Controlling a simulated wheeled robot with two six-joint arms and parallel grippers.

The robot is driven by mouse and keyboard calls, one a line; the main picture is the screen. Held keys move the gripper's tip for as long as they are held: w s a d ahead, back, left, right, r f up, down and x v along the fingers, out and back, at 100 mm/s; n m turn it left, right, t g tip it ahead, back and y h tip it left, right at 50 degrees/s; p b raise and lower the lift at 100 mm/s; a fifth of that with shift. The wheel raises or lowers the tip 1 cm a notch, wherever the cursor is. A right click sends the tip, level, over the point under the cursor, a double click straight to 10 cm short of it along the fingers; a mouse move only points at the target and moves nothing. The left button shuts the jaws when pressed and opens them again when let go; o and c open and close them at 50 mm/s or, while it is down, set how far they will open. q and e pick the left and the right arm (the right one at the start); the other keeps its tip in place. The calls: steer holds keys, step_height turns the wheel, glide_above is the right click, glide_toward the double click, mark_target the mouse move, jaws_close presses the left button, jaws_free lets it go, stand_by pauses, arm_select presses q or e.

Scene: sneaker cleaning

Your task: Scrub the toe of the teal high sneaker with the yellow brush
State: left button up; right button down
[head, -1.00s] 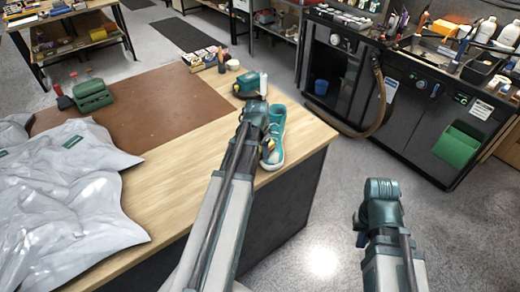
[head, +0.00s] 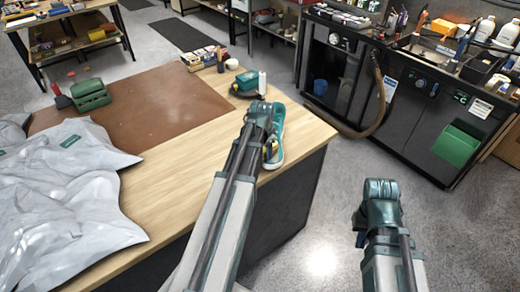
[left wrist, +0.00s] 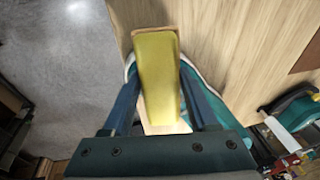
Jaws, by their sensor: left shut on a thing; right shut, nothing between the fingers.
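The teal high sneaker (head: 279,148) lies near the right edge of the wooden table, partly hidden by my left arm. My left gripper (left wrist: 160,92) is shut on the yellow brush (left wrist: 157,72) directly above the sneaker. The left wrist view shows teal and white parts of the sneaker (left wrist: 203,88) around the brush. The brush hides the sneaker beneath it, so I cannot tell whether they touch. In the head view only a little yellow shows beside my arm. My right gripper (head: 378,232) is shut and empty, over the floor right of the table; its fingers are mostly hidden.
Bare wood (head: 170,180) lies left of my arm.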

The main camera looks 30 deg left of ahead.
arm_select(q)
steer(key=shift+w+d, duration=0.2)
steer(key=shift+d, duration=0.4)
steer(key=shift+w+d, duration=0.2)
steer(key=shift+d, duration=0.35)
steer(key=shift+w+d, duration=0.25)
steer(key=shift+d, duration=0.4)
steer(key=shift+w+d, duration=0.2)
steer(key=shift+d, duration=0.4)
steer(key=shift+w+d, duration=0.25)
steer(key=shift+d, duration=0.4)
steer(key=shift+a, duration=0.1)
steer(key=shift+s+a+r, duration=0.1)
steer(key=shift+s+a, duration=0.15)
steer(key=shift+a, duration=0.35)
steer(key=shift+s+a+f, duration=0.1)
steer(key=shift+s+a, duration=0.1)
steer(key=shift+a, duration=0.45)
steer(key=shift+s+a+r, duration=0.1)
steer(key=shift+s+a, duration=0.15)
steer(key=shift+a, duration=0.35)
steer(key=shift+a, duration=0.15)
